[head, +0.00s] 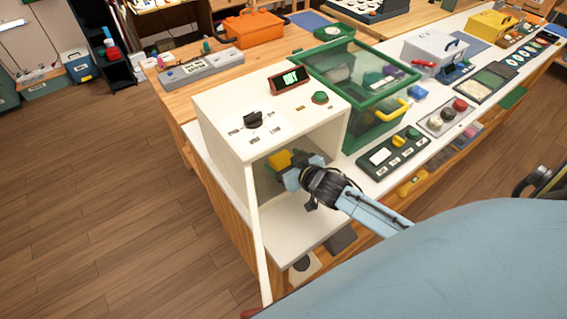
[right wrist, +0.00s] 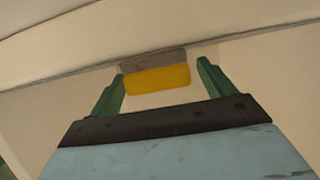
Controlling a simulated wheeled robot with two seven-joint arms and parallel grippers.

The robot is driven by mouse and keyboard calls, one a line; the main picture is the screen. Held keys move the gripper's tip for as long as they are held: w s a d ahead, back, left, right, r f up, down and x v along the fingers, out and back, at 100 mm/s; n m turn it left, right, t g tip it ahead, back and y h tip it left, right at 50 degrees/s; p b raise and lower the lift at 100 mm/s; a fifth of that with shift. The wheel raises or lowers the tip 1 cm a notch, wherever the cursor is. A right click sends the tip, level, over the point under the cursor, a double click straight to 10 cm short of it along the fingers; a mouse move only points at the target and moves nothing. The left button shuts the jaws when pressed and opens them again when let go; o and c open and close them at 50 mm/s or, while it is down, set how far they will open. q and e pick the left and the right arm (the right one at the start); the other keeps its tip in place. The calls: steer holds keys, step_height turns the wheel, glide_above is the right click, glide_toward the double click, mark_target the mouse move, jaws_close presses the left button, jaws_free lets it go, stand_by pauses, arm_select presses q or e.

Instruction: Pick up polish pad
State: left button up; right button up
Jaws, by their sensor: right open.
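The polish pad, a yellow block with a grey-brown layer, is inside the white open-fronted box (head: 225,125). It shows in the head view (head: 279,160) and in the right wrist view (right wrist: 157,79). My right gripper (head: 288,174) reaches into the box opening. In the right wrist view its two green fingers (right wrist: 162,78) are apart, one on each side of the pad, with visible gaps. The pad's underside is hidden. My left gripper is not in view.
The box has a dial (head: 252,119), a lit display (head: 290,79) and a green button (head: 320,97) on top. A green-framed clear case (head: 368,78) stands right behind it. A control panel (head: 394,152) lies to the right. The box walls and roof closely surround my gripper.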

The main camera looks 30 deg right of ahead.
steer(key=shift+w, duration=0.1)
steer(key=c, duration=1.2)
steer(key=shift+o, duration=0.2)
